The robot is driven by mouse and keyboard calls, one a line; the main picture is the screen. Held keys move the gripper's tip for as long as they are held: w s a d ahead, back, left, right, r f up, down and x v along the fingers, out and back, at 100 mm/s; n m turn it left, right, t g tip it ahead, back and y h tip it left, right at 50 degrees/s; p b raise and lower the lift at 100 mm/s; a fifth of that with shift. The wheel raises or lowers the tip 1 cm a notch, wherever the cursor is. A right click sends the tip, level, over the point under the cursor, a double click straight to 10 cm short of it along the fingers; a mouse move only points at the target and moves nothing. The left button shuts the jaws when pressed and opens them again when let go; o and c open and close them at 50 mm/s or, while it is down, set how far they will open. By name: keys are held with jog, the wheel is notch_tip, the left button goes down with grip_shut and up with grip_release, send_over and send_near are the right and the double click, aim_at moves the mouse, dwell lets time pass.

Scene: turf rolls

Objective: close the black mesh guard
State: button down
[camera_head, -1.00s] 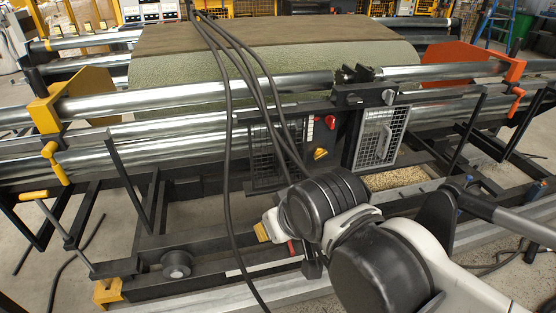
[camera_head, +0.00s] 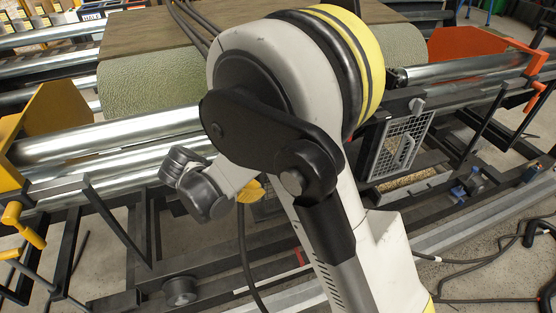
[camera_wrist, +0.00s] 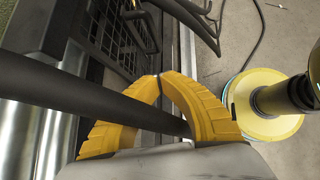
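The black mesh guard (camera_wrist: 112,38) shows at the upper left of the wrist view, a dark framed grid beyond my fingers. In the head view my arm hides most of it; only a dark mesh strip (camera_head: 266,209) shows beside my gripper (camera_head: 250,190). In the wrist view my gripper (camera_wrist: 159,77) has its yellow fingertips brought together, with no mesh between them.
A pale mesh panel (camera_head: 403,145) stands right of my arm. Metal rollers (camera_head: 110,138) run across the machine below the green turf (camera_head: 150,82). A yellow bracket (camera_head: 50,115) is left and an orange one (camera_head: 470,52) right. Black cables (camera_head: 190,22) hang behind my arm.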

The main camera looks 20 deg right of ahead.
jog(key=w+d+r+b+x, duration=0.1)
jog(key=b+x, duration=0.4)
jog(key=x, duration=0.8)
jog(key=shift+d+r+n+b, duration=0.25)
jog(key=shift+d+n+b, duration=0.15)
jog(key=shift+d, duration=0.15)
jog(key=shift+w, duration=0.1)
